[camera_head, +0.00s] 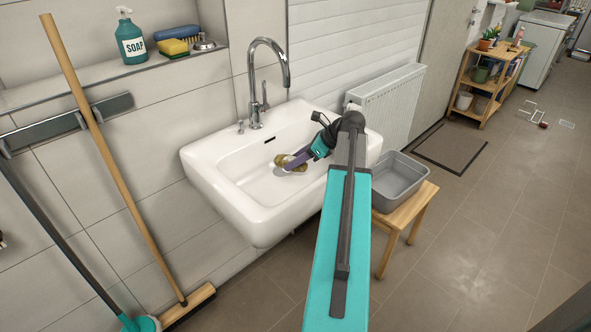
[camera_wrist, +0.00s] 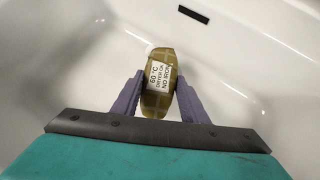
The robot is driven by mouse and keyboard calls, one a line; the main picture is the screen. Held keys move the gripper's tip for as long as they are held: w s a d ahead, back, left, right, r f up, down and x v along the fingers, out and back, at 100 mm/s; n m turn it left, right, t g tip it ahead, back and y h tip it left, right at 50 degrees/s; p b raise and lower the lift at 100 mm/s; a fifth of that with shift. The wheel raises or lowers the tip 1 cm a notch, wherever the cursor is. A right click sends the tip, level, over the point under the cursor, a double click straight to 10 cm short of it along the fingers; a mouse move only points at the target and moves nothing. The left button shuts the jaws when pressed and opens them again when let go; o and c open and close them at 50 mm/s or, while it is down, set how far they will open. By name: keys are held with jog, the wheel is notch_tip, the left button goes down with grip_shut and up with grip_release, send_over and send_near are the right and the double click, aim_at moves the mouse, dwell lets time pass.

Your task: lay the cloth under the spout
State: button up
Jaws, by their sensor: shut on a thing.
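The cloth (camera_wrist: 155,104) is a mustard-brown folded bundle with a white care label reading "60°C", "DRYER OK" and "NO IRON". In the head view the cloth (camera_head: 285,160) shows inside the white sink (camera_head: 216,178). My gripper (camera_head: 294,163) reaches into the basin from the right and is shut on the cloth, with a purple finger on each side in the wrist view (camera_wrist: 160,88). I cannot tell whether the cloth touches the basin floor. The chrome tap's spout (camera_head: 286,74) arches above the back of the sink, behind and above the cloth.
A grey tub (camera_head: 398,183) stands on a wooden stool (camera_head: 410,206) right of the sink. A soap bottle (camera_head: 131,38) and sponges (camera_head: 174,47) sit on the ledge at upper left. A broom (camera_head: 110,150) leans at left. The basin around the cloth is clear.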

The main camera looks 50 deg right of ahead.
aim_at(295, 169)
jog(key=shift+f, duration=0.1)
jog(key=shift+f, duration=1.75)
jog(key=shift+f, duration=0.1)
jog(key=o, duration=1.1)
jog(key=shift+o, duration=0.2)
jog(key=v, duration=1.2)
